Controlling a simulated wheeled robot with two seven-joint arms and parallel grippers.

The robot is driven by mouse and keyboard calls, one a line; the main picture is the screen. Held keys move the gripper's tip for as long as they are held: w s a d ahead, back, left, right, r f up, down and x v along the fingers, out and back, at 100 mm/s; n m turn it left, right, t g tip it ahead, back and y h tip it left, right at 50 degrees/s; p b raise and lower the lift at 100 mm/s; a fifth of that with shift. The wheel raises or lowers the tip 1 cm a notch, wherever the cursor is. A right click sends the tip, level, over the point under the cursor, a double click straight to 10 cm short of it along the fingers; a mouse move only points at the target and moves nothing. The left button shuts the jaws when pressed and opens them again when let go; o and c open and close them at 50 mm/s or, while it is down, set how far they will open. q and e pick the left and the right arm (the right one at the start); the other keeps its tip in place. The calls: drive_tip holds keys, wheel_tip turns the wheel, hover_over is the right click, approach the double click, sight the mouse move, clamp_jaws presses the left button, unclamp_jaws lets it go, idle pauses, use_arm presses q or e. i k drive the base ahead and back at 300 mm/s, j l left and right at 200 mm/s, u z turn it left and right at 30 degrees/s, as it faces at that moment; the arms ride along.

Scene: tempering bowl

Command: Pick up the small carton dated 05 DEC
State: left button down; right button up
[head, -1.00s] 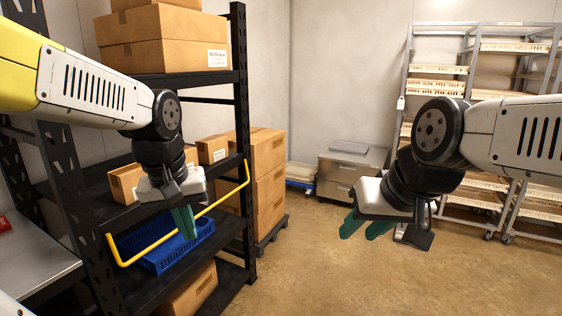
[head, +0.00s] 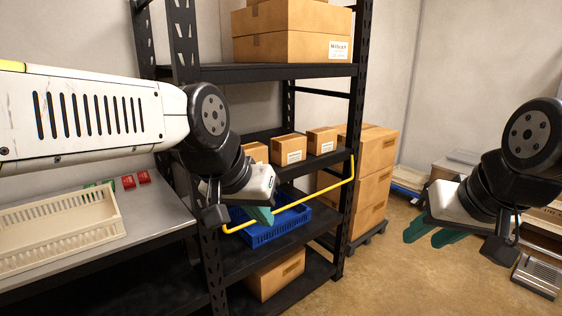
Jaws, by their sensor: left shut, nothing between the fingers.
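Three small brown cartons stand in a row on the middle shelf of the black rack: a left one (head: 255,152), partly hidden by my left arm, a middle one (head: 289,149) and a right one (head: 322,141). The middle and right ones show white labels on the front, too small to read, so I cannot tell which is dated 05 DEC. My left gripper (head: 262,216) is shut and empty, its green fingers in front of the rack, below the cartons in the picture. My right gripper (head: 430,232) is open and empty over the floor on the right, apart from the cartons.
A yellow bar (head: 300,205) crosses the rack front below the cartons. A blue crate (head: 270,234) sits on the shelf below. Large cartons (head: 290,47) fill the top shelf. A steel table (head: 165,215) with a cream tray (head: 60,240) stands at left. Stacked boxes (head: 372,200) stand right of the rack.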

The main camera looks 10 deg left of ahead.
sight(287, 150)
drive_tip(key=i+u, duration=0.3)
drive_tip(key=u, duration=0.15)
drive_tip(key=i+l+u, duration=0.25)
drive_tip(key=u, duration=0.15)
drive_tip(key=i+l+u, duration=0.35)
drive_tip(key=i+l, duration=1.1)
drive_tip(key=l, duration=0.15)
